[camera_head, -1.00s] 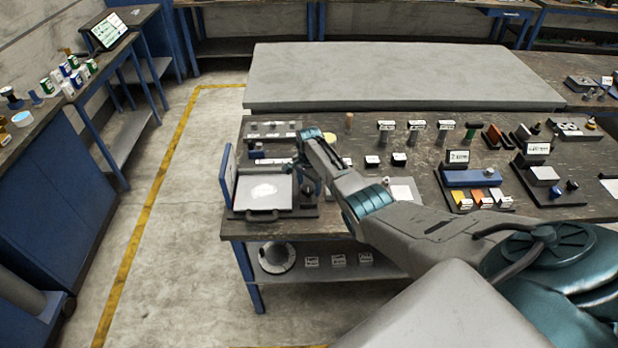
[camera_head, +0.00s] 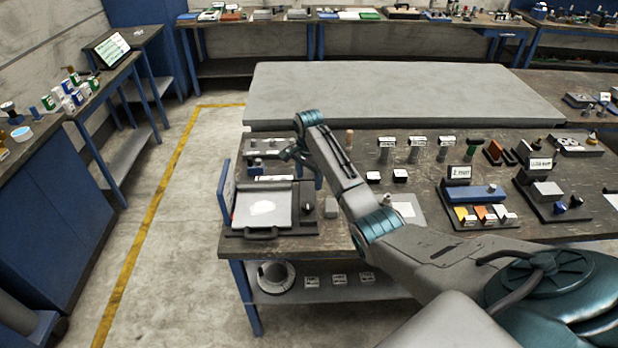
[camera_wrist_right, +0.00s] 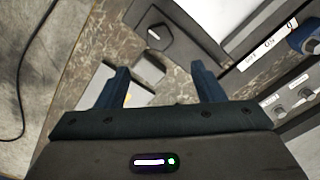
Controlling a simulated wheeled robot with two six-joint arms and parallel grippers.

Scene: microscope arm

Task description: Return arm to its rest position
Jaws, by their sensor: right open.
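My right arm reaches from the lower right across the workbench (camera_head: 450,215) in the head view. Its gripper (camera_head: 303,172) is open and appears empty, above the bench's left end, behind and right of a tray-like case with a white sheet (camera_head: 262,208). In the right wrist view the two dark blue fingers (camera_wrist_right: 162,82) stand apart with nothing between them. Beyond them are a grey block (camera_wrist_right: 148,70) and a dark base with a knob (camera_wrist_right: 160,35). My left gripper is not in view.
A blue upright panel (camera_head: 225,192) stands at the case's left side. Labelled posts (camera_head: 415,150), a blue block (camera_head: 475,194) and coloured pieces (camera_head: 482,213) stand right of my arm. A bare grey slab (camera_head: 400,92) lies behind. The floor (camera_head: 180,250) on the left is clear.

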